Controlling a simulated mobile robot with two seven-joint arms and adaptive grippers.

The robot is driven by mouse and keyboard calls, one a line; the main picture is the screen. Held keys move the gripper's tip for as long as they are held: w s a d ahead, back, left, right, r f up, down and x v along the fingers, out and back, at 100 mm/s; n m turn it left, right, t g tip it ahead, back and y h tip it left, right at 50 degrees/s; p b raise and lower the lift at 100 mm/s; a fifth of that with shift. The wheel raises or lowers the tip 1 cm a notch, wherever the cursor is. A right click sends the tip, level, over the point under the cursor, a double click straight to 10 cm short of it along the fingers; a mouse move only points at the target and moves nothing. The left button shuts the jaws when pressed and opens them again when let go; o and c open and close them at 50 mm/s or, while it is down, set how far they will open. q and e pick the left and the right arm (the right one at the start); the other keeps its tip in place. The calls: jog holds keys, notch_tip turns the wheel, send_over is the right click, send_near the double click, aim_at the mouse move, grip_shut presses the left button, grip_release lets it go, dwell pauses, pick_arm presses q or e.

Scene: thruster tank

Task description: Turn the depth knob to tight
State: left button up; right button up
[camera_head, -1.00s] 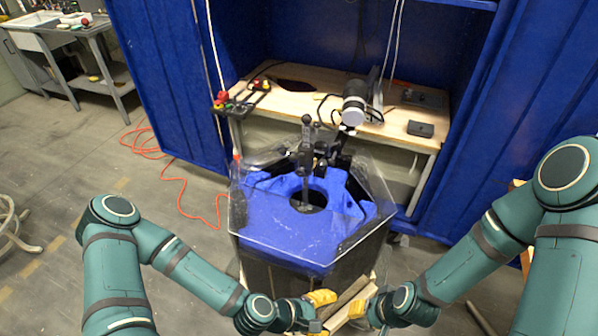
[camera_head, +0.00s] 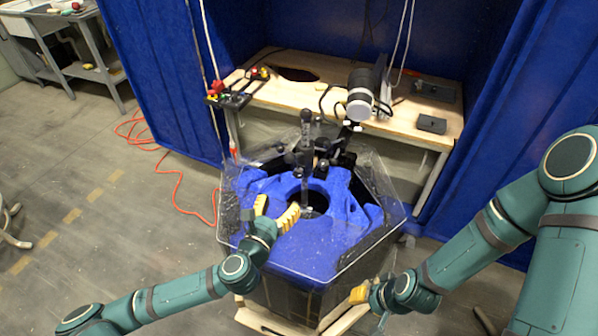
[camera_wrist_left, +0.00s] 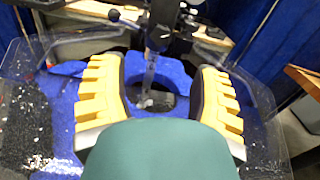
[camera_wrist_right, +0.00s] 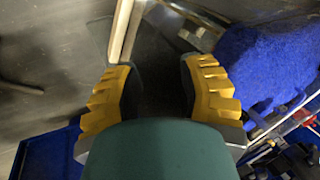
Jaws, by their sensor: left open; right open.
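The tank (camera_head: 230,205) is a clear-walled tub with a blue insert (camera_head: 345,225) that has a round hole. A black upright post with a clamp and several dark knobs (camera_head: 306,118) stands over the hole; I cannot tell which is the depth knob. The post also shows in the left wrist view (camera_wrist_left: 158,40), beyond the fingers. My left gripper (camera_head: 276,212) is open and empty above the near left part of the tank, apart from the post. My right gripper (camera_head: 357,293) is low beside the tank's front right; in the right wrist view its fingers (camera_wrist_right: 158,95) are open and empty.
A wooden bench (camera_head: 400,118) behind the tank holds a silver-and-black cylindrical device (camera_head: 361,95), a dark box (camera_head: 432,124) and a rack with coloured knobs (camera_head: 228,96). Blue walls enclose the bench. An orange cable (camera_head: 180,185) lies on open floor at left.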

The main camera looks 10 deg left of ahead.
aim_at(297, 175)
pick_arm(q)
jog(key=w, duration=0.4)
jog(key=w+d, duration=0.1)
jog(key=w, duration=0.3)
jog(key=w+d+b, duration=0.1)
jog(key=w, duration=0.2)
jog(key=shift+w+d, duration=0.25)
jog(key=shift+w, duration=0.15)
jog(key=shift+o, duration=0.2)
grip_shut()
